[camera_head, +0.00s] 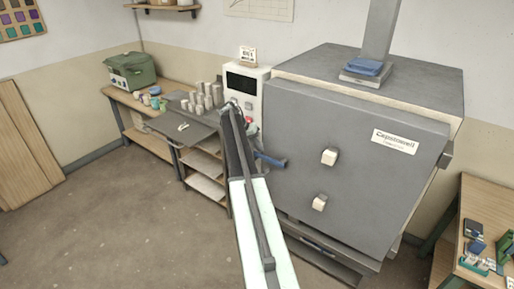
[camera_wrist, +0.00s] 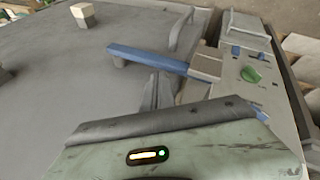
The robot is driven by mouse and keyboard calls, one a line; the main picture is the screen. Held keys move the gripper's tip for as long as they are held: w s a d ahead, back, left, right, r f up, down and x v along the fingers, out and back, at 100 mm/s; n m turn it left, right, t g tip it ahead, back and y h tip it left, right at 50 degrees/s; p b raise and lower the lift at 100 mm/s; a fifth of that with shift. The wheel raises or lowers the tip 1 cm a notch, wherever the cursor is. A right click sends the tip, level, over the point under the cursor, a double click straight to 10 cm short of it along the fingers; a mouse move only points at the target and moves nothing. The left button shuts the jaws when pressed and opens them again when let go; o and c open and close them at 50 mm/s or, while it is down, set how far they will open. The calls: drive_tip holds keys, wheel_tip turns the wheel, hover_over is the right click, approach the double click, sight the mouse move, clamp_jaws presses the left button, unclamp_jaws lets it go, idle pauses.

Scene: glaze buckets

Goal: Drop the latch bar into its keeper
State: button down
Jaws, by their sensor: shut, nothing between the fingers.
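The blue latch bar (camera_head: 271,161) lies across the left edge of the grey kiln door, sloping slightly; my arm hides its left end. In the wrist view the bar (camera_wrist: 150,60) runs from over the door to a grey block (camera_wrist: 206,64) at the door's edge. I cannot tell which piece is the keeper or whether the bar is seated. My gripper (camera_wrist: 158,90) is shut and empty, beside the bar, apparently apart from it. In the head view my gripper (camera_head: 232,106) is near the control box.
The kiln door (camera_head: 370,150) has two pale knobs (camera_head: 329,157). A white control box (camera_head: 246,90) stands left of the kiln. A bench with several grey cylinders (camera_head: 206,96) is farther left. A table with small parts (camera_head: 482,250) is at right. The floor (camera_head: 110,220) at left is clear.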

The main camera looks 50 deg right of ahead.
drive_tip(key=shift+w+f+b, duration=0.2)
drive_tip(key=shift+f+b, duration=0.1)
drive_tip(key=shift+f, duration=0.15)
drive_tip(key=shift+w+f+b, duration=0.2)
drive_tip(key=shift+f+b, duration=0.1)
drive_tip(key=shift+f, duration=0.15)
drive_tip(key=shift+a, duration=0.1)
drive_tip(key=w+a+r+p, duration=0.5)
drive_tip(key=w+r+p, duration=0.2)
drive_tip(key=w, duration=0.1)
drive_tip(key=shift+r, duration=0.3)
